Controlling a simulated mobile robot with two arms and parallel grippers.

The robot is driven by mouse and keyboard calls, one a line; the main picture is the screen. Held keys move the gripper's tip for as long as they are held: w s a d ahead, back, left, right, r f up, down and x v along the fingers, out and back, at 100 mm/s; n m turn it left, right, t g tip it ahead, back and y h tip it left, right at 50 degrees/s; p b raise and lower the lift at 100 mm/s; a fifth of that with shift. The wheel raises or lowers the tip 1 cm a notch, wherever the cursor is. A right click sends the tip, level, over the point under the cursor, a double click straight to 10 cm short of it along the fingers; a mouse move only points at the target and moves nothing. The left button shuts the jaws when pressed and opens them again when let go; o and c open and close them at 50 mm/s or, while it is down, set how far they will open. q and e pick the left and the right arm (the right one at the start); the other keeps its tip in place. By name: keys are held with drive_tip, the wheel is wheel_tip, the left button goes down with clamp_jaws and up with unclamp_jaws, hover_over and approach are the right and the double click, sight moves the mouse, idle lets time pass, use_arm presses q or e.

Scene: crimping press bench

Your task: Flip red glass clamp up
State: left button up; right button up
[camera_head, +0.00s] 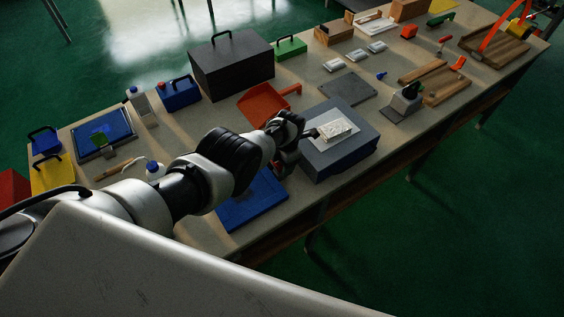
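No part that I can surely name as the red glass clamp shows. My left gripper (290,139) is at the left side of a blue-grey box (347,158), above the bench. Its dark fingers are small and partly hidden by the wrist, so I cannot tell whether they are open or touch the box. A white plate-like piece (338,131) lies on top of the box. Red-orange things are a dustpan-like piece (264,108) behind the gripper and small blocks (408,31) farther right. My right gripper is out of view.
A blue tray (240,210) lies under my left arm. A large dark toolbox (231,66) stands behind. A grey plate (348,89) and wooden boards (441,83) lie to the right. The bench's front edge runs close past the blue-grey box.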

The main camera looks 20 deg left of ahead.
use_arm(q)
wheel_tip(320, 180, up, 11)
drive_tip(key=w+d+p, duration=0.1)
drive_tip(key=p, duration=0.7)
drive_tip(key=shift+w+f, duration=0.15)
drive_tip(key=shift+f, duration=0.05)
